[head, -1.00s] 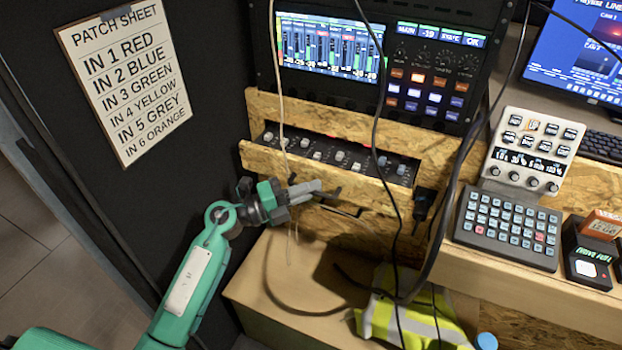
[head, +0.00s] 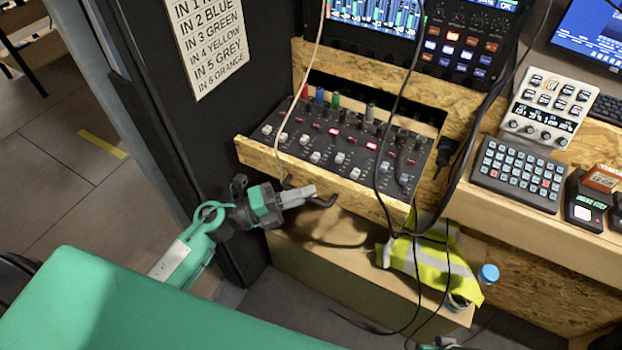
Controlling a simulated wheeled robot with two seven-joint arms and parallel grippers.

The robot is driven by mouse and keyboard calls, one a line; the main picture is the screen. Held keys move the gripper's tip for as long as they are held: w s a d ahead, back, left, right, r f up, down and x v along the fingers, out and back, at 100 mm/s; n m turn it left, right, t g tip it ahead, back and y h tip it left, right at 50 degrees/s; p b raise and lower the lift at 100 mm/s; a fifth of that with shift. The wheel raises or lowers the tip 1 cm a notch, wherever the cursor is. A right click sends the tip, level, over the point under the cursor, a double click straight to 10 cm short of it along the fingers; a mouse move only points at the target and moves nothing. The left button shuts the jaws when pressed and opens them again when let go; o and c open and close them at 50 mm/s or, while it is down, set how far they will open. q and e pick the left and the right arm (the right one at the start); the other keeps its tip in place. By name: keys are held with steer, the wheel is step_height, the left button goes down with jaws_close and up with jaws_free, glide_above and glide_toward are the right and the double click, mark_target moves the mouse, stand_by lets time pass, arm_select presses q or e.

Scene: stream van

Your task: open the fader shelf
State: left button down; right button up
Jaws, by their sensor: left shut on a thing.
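The fader shelf (head: 262,157) is a chipboard drawer carrying a black fader panel (head: 345,142) with pale caps and red lights. It stands pulled out from the desk front, with a row of coloured plugs (head: 320,96) showing at its back edge. My left gripper (head: 308,193) is at the lower front of the shelf, shut on its dark handle (head: 325,201); the jaws hide part of the handle.
Thin cables (head: 383,165) hang across the shelf front. Below are a cardboard box (head: 330,275) and a yellow vest (head: 425,262). A keypad (head: 518,173) sits on the desk to the right. A dark wall panel with the patch sheet (head: 207,40) stands close on the left.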

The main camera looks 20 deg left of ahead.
arm_select(q)
steer(key=shift+s, duration=0.45)
arm_select(e)
steer(key=shift+f, duration=0.15)
arm_select(q)
steer(key=c, duration=1.8)
jaws_free()
